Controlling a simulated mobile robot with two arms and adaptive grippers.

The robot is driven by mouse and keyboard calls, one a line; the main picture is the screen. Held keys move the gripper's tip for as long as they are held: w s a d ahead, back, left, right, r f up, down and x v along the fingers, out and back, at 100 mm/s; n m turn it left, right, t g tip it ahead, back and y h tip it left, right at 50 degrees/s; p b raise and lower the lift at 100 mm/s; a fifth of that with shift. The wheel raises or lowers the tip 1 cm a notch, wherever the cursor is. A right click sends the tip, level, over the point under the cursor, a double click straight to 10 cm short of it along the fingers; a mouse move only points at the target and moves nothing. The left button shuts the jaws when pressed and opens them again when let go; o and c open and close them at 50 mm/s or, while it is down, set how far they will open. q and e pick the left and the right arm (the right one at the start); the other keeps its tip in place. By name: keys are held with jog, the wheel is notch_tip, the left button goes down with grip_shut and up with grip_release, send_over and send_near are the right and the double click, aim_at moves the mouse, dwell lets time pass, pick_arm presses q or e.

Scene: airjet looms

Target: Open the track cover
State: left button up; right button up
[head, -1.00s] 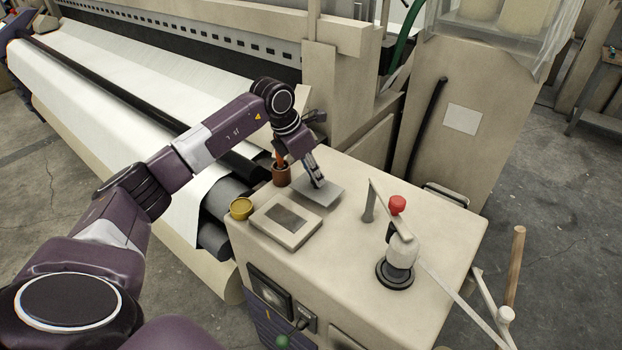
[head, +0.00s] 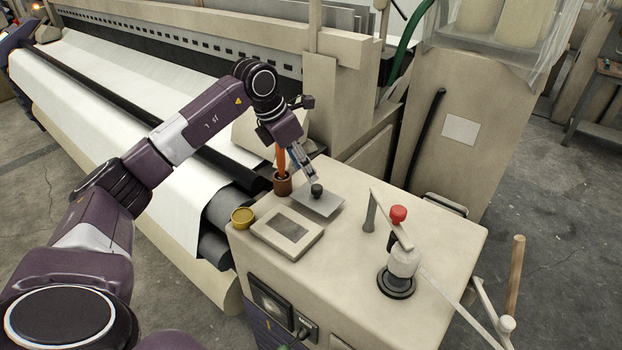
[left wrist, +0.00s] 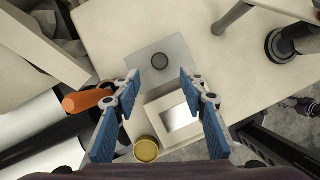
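A thin grey plate (head: 325,205) with a round black knob (head: 317,190) lies flat on the beige machine top. It may be the track cover; I cannot tell for certain. Both show in the left wrist view, the plate (left wrist: 178,48) and its knob (left wrist: 160,62) just beyond the fingertips. My left gripper (head: 304,158) is above the plate's back-left side, apart from the knob. In the left wrist view its blue-padded fingers (left wrist: 160,80) are spread with nothing between them.
Beside the plate are a framed panel (head: 268,226), a yellow tin (head: 242,217) and a brown cup (head: 283,183) with an orange-handled tool (head: 281,158). A pale slab (head: 245,130) shows behind my arm.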

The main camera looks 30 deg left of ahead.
pick_arm(q)
jog(key=shift+v, duration=2.25)
jog(key=shift+f, duration=0.1)
